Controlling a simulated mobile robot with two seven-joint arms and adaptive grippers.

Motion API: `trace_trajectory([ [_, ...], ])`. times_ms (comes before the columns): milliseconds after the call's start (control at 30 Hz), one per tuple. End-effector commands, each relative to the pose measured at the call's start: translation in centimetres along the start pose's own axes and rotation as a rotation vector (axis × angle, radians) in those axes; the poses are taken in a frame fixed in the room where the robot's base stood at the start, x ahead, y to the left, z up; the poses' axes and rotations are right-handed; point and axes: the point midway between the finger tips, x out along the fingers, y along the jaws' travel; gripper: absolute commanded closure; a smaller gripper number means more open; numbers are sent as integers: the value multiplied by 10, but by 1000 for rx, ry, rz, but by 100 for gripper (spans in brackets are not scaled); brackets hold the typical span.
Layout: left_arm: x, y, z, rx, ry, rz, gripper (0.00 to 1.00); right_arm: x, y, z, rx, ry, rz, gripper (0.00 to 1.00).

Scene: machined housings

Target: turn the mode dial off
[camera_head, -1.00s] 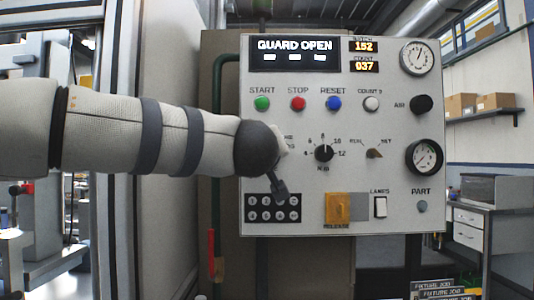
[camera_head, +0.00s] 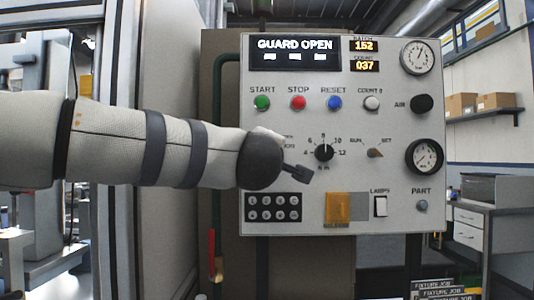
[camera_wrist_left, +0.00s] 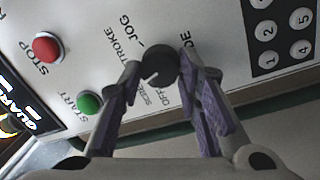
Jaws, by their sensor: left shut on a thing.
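The mode dial (camera_wrist_left: 160,64) is a round dark knob on the light panel in the left wrist view. Printed labels, including JOG, STROKE and OFF, stand around it, partly covered by my fingers. A small light mark shows at its lower left edge; I cannot tell exactly which label it points to. My left gripper (camera_wrist_left: 159,69) is shut on the dial, one purple-sided finger on each side. In the head view my left wrist covers the dial, and a dark gripper part (camera_head: 299,174) sticks out to the right. My right gripper is not in view.
Near the dial are a keypad (camera_head: 273,207), a green START button (camera_head: 262,102), a red STOP button (camera_head: 298,102) and a black numbered knob (camera_head: 324,152). An orange release cover (camera_head: 338,208) sits lower down. The display (camera_head: 294,53) reads GUARD OPEN.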

Motion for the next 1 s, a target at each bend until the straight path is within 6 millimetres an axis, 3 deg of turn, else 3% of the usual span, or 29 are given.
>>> trace_trajectory([
  [600, 0, -2, 2, -568, 46, 22, 97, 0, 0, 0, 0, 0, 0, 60],
  [1000, 0, -1, 3, -815, 67, 34, 97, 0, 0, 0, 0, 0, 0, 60],
])
